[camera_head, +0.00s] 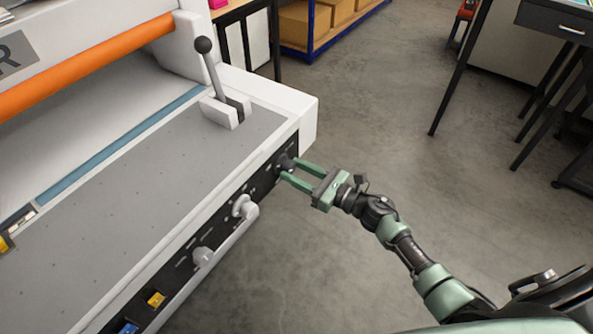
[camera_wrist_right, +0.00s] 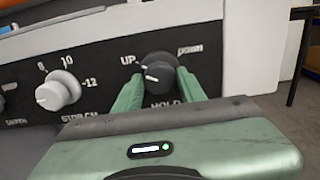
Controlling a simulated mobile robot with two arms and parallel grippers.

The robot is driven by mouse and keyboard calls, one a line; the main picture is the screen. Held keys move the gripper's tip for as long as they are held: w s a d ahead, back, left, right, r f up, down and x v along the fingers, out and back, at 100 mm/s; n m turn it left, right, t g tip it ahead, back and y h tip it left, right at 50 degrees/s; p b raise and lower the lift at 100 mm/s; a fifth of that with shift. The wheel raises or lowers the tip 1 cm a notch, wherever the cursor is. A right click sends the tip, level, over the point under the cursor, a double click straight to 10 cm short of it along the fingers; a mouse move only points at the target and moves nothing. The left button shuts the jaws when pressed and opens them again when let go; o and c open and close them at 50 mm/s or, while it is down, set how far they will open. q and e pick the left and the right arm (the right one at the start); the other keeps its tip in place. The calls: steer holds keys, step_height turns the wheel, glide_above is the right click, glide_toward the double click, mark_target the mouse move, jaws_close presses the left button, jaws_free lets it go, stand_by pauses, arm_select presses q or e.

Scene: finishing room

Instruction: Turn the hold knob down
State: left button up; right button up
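The black hold knob (camera_wrist_right: 160,68) is on the machine's dark front panel, between the printed words UP on its left and DOWN on its right, with HOLD below. Its white mark shows at the lower left of its face. In the head view the knob (camera_head: 287,162) is at the panel's right end. My right gripper (camera_head: 291,166) has its two green fingers on either side of the knob, with no clear gap, and seems shut on it. The fingers also flank it in the wrist view (camera_wrist_right: 160,84). My left gripper is not in view.
A pale numbered knob (camera_wrist_right: 58,91) is left of the hold knob. A black-knobbed lever (camera_head: 210,70) stands on the machine's top. Open floor (camera_head: 400,150) is to the right.

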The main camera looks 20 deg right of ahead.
jaws_close()
steer(key=shift+m, duration=0.4)
steer(key=m, duration=0.4)
steer(key=shift+m, duration=0.3)
steer(key=m, duration=0.5)
steer(key=shift+r+p, duration=0.1)
steer(key=shift+p, duration=0.25)
steer(key=m+p, duration=0.1)
steer(key=m, duration=0.5)
steer(key=shift+m, duration=0.4)
steer(key=m+p, duration=0.1)
steer(key=m, duration=0.2)
steer(key=shift+d, duration=0.1)
steer(key=shift+m+p, duration=0.5)
steer(key=shift+m, duration=1.2)
